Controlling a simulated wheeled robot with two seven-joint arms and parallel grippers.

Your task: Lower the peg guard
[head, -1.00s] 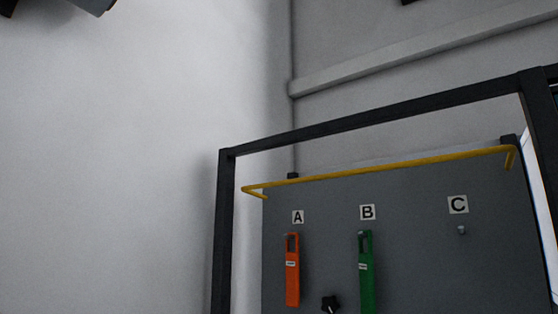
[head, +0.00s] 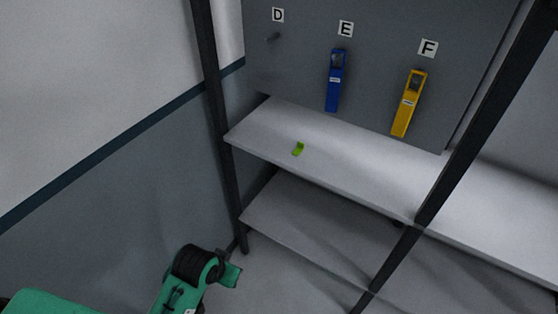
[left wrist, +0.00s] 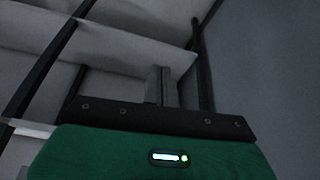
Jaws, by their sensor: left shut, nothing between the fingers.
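The yellow peg guard bar is out of view now; it showed only in the earlier head view, across the top of the pegboard. The grey pegboard (head: 290,75) shows its lower row in the head view. Peg D (head: 273,36) is bare, a blue tag (head: 335,80) hangs at E and a yellow tag (head: 408,103) at F. My left gripper (left wrist: 158,72) is shut and empty in the left wrist view, with the shelves beyond it. My left arm shows at the bottom left of the head view, below the shelf. My right gripper is not in view.
A light grey shelf (head: 370,165) runs below the board, with a small lime-green piece (head: 298,149) on it. A lower shelf (head: 300,225) lies beneath. Dark frame posts stand at left (head: 215,105) and right (head: 470,145). A wall (head: 90,100) closes the left side.

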